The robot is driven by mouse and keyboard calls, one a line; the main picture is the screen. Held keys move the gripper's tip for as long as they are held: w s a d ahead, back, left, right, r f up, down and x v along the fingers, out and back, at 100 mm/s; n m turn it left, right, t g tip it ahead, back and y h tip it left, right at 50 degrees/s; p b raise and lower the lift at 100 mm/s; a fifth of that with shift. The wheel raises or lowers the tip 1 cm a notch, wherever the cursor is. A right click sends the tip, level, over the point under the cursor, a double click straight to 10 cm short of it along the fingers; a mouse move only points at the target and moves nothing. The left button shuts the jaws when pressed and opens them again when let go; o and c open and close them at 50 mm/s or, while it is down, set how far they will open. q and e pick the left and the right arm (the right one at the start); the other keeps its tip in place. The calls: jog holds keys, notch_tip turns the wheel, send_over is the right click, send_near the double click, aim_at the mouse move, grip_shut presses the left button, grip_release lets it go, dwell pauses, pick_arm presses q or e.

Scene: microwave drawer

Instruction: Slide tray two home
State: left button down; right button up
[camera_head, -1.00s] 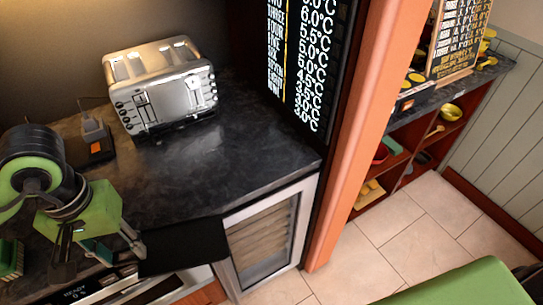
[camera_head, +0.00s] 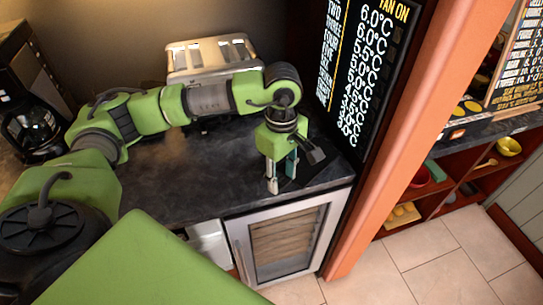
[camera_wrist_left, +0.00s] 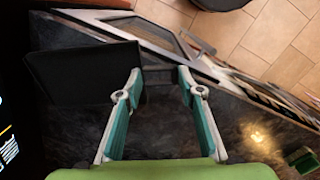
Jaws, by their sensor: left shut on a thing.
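A flat black tray (camera_wrist_left: 85,75) shows in the left wrist view at the upper left; no number on it is readable. In the head view it (camera_head: 309,172) is mostly hidden behind my left gripper. My left gripper (camera_wrist_left: 158,80) is shut on the tray's narrow end, which lies between the two fingertips. In the head view my left gripper (camera_head: 282,180) points down over the right end of the dark counter. I cannot tell whether the tray touches the counter. My right gripper is in neither view.
A dark panel (camera_head: 362,75) with a temperature list stands just right of the gripper, beside an orange post (camera_head: 415,110). A toaster (camera_head: 212,57) stands behind my left arm. A glass-front cabinet (camera_head: 285,240) is below the counter. A coffee maker (camera_head: 35,115) is at left.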

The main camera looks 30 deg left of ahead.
pick_arm(q)
jog(key=w+a+f+n, duration=0.1)
jog(key=a+n, duration=0.1)
jog(key=n, duration=0.1)
jog(key=w+a+f+n+p, duration=0.1)
jog(key=w+a+n, duration=0.1)
jog(key=n, duration=0.2)
jog(key=w+a+n+p, duration=0.1)
jog(key=a+n, duration=0.1)
jog(key=n, duration=0.2)
jog(key=shift+w+a+f, duration=0.15)
jog(key=shift+a+f, duration=0.05)
jog(key=shift+f, duration=0.2)
jog(key=shift+w+a+f+n, duration=0.25)
jog(key=shift+a+n, duration=0.15)
jog(key=shift+n, duration=0.3)
jog(key=shift+f+b, duration=0.1)
jog(key=shift+b, duration=0.3)
jog(key=shift+w+a+f+b, duration=0.25)
jog(key=shift+w+a+b, duration=0.3)
jog(key=shift+a+b, duration=0.05)
jog(key=shift+w+a+f+b, duration=0.2)
jog(key=shift+w+a+b, duration=0.3)
jog(key=shift+a+b, duration=0.1)
jog(key=shift+w+a+r, duration=0.1)
jog(key=shift+w+a, duration=0.35)
jog(key=shift+a, duration=0.15)
jog(key=shift+a+b, duration=0.1)
jog(key=shift+b, duration=0.3)
